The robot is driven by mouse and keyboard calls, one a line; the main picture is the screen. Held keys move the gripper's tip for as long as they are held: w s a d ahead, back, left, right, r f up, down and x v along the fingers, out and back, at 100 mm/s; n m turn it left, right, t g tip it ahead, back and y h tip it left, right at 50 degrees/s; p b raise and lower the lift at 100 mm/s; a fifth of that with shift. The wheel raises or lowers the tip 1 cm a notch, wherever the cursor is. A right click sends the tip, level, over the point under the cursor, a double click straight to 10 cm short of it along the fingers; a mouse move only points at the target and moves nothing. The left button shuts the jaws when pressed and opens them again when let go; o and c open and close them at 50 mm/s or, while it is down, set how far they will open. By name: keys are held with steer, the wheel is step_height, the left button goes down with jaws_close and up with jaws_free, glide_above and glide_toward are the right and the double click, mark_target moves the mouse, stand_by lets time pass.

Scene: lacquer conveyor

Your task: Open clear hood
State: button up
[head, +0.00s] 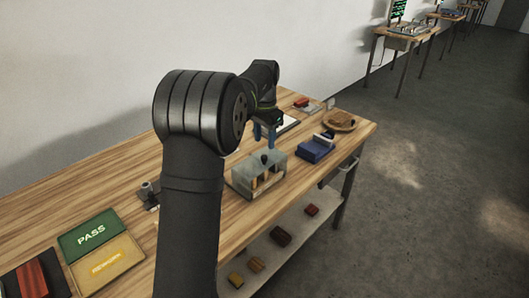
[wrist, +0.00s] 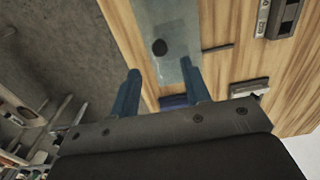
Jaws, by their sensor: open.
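The clear hood (head: 243,172) is a see-through box with a dark round knob (head: 264,158) on top. It sits down over several upright amber pieces near the table's front edge. In the wrist view the hood (wrist: 178,22) is a grey-green pane, and its knob (wrist: 159,47) shows just beyond the fingertips. My gripper (head: 264,142) points down above the hood with its blue fingers apart and empty. In the wrist view the gripper (wrist: 160,67) has a finger to each side of the knob's line. I cannot tell the exact height gap to the knob.
A blue block-like fixture (head: 314,150) stands right of the hood, with a round wooden tray (head: 340,121) beyond it. A green PASS tray (head: 88,233) and a yellow tray (head: 105,263) lie at the left. Several blocks lie on the lower shelf (head: 272,228).

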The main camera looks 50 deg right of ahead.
mark_target(265, 156)
step_height(265, 156, down, 6)
steer(key=shift+r, duration=0.1)
